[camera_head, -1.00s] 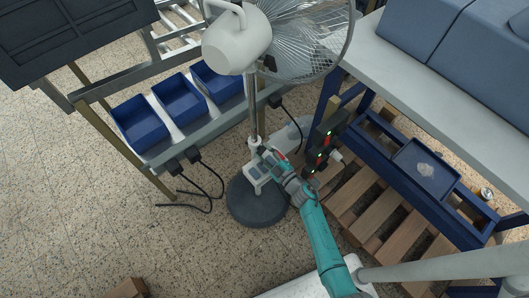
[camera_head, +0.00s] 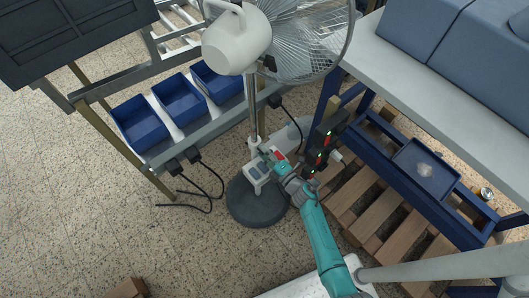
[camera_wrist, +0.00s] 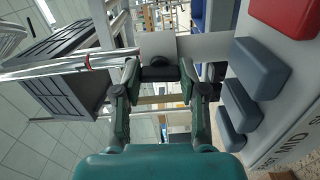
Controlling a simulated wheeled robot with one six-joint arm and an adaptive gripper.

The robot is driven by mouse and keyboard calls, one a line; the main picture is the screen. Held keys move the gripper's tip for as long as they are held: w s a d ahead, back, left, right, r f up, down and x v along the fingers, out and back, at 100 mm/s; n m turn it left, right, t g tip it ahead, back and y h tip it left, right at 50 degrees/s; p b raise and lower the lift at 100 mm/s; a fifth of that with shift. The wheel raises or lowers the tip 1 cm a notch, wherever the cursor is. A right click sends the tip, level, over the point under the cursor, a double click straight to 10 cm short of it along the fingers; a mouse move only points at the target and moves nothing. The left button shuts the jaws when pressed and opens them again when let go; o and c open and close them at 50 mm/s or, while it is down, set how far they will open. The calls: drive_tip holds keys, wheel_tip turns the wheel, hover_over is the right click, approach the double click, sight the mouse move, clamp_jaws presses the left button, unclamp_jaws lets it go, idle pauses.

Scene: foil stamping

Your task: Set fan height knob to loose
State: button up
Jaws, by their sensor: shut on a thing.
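A white pedestal fan (camera_head: 237,42) stands upright on a round dark base (camera_head: 255,207). Its metal pole (camera_head: 251,115) rises from a white control box (camera_head: 256,172). In the wrist view the box carries a red button (camera_wrist: 280,27) and several grey buttons (camera_wrist: 240,104). A dark knob (camera_wrist: 159,74) sits against a white block (camera_wrist: 185,46) on the fan. My gripper (camera_wrist: 160,80) is shut on this knob, with one finger on each side of it. In the head view my gripper (camera_head: 276,163) is beside the control box and the knob is too small to tell.
Blue bins (camera_head: 141,121) sit on a rack at left. A dark power strip with green lights (camera_head: 325,139) is close to the right of my gripper. A wooden pallet (camera_head: 375,215) and a workbench (camera_head: 450,105) stand at right. Black cables (camera_head: 205,185) lie on the floor.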

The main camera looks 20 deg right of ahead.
drive_tip(key=shift+n, duration=0.6)
drive_tip(key=o, duration=1.1)
drive_tip(key=shift+o, duration=0.2)
drive_tip(key=v, duration=1.2)
